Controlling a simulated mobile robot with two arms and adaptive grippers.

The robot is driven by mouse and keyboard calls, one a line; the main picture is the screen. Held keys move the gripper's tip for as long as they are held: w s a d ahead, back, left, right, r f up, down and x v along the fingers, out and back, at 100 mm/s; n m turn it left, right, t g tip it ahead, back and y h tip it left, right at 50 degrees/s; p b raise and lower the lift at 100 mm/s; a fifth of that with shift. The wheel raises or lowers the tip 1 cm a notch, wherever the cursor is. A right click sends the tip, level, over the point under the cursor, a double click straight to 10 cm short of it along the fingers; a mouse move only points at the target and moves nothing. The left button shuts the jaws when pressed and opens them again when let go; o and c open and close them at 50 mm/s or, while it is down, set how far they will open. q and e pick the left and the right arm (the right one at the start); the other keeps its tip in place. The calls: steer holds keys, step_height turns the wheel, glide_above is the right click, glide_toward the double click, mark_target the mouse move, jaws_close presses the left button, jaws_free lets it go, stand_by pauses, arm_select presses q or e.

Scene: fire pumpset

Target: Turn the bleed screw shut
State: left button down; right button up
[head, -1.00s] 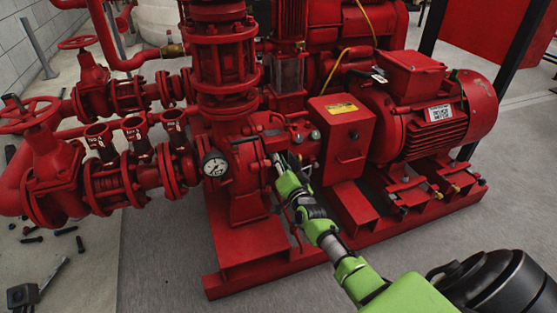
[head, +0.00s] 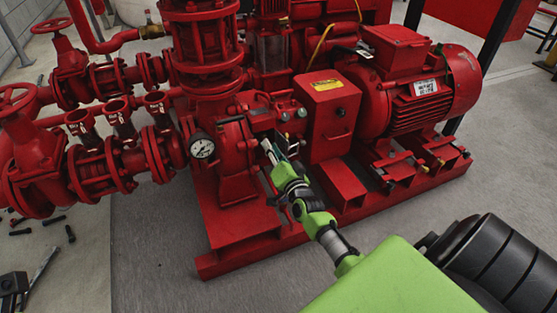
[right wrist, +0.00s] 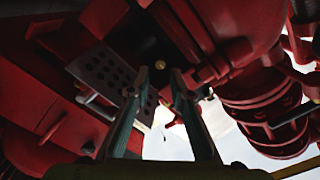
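The red pump (head: 235,170) stands on a red base frame, with a round pressure gauge (head: 202,146) on its left side. My right gripper (head: 267,147) reaches in from the lower right, its fingertips close to the pump casing beside the gauge. In the right wrist view its two fingers (right wrist: 157,82) are apart, with nothing between them. A small round brass-coloured piece (right wrist: 160,64) shows just beyond the fingertips, roughly midway between them. It may be the bleed screw; I cannot tell for sure. In the head view the gripper covers this spot. My left gripper is not in view.
A red control box (head: 328,118) and the red motor (head: 420,95) stand right of the gripper. Red pipes and valves with handwheels (head: 18,98) fill the left. A dark tool (head: 14,283) and loose bolts (head: 70,233) lie on the floor. The floor in front is clear.

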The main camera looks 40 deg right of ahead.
steer(key=v, duration=0.6)
steer(key=shift+s, duration=0.3)
